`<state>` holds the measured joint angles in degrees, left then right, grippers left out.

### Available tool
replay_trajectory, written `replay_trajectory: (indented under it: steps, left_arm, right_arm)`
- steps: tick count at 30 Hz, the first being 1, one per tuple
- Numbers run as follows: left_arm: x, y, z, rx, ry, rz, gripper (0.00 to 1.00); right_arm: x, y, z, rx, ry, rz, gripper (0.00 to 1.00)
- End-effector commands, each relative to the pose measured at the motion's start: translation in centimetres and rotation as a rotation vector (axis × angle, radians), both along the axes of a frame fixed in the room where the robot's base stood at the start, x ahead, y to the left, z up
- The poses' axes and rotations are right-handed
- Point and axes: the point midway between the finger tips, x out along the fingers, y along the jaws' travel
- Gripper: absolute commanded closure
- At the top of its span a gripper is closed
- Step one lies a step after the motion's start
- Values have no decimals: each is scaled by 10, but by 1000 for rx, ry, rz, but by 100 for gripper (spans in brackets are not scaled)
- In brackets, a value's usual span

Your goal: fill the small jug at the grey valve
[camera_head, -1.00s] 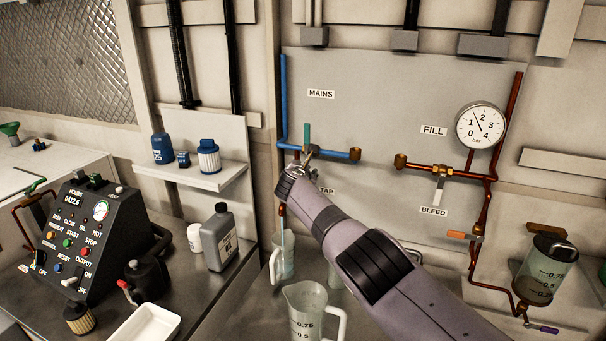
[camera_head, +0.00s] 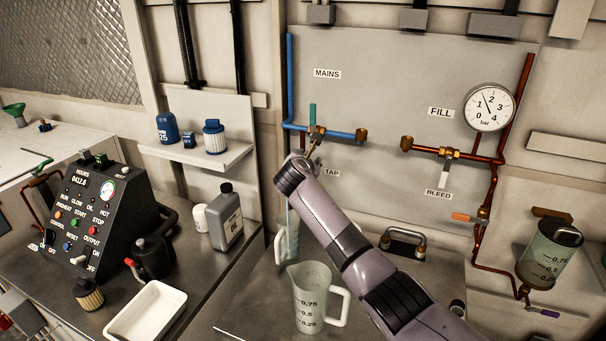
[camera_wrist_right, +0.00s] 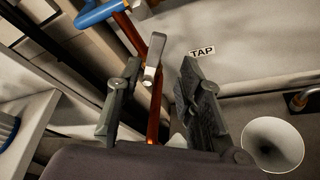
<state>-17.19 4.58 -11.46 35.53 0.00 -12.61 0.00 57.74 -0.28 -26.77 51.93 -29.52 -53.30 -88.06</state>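A clear jug (camera_head: 290,242) with a handle stands under the tap pipe, partly behind my right arm. A thin pale blue streak runs down from the pipe towards it. A larger-looking clear jug (camera_head: 311,292) with level marks stands nearer on the bench. My right gripper (camera_head: 312,156) is at the tap below the blue pipe. In the right wrist view its open fingers (camera_wrist_right: 160,70) stand either side of a light grey lever (camera_wrist_right: 154,57) on the copper pipe. I cannot tell whether they touch it. My left gripper is not in view.
A teal handle (camera_head: 312,114) sits on the blue MAINS pipe just above the gripper. The BLEED valve's pale handle (camera_head: 445,174) and a pressure gauge (camera_head: 489,107) are to the right. A white tray (camera_head: 146,311) and a control box (camera_head: 92,222) stand left. A white round opening (camera_wrist_right: 272,145) shows lower right.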

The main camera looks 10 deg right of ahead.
Motion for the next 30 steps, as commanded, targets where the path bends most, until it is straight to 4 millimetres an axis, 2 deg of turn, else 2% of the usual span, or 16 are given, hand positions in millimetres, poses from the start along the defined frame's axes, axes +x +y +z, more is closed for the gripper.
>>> replay_trajectory:
  steps: [9,15,21,30]
  left_arm:
    - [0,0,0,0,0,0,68]
    - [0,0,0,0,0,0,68]
    - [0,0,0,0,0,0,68]
    - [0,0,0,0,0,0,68]
  right_arm:
    - [-41,16,-1,0,0,2,66]
    - [-62,23,-1,-1,0,0,66]
    - [-71,26,0,-1,0,1,66]
    - [-71,26,0,-1,0,0,66]
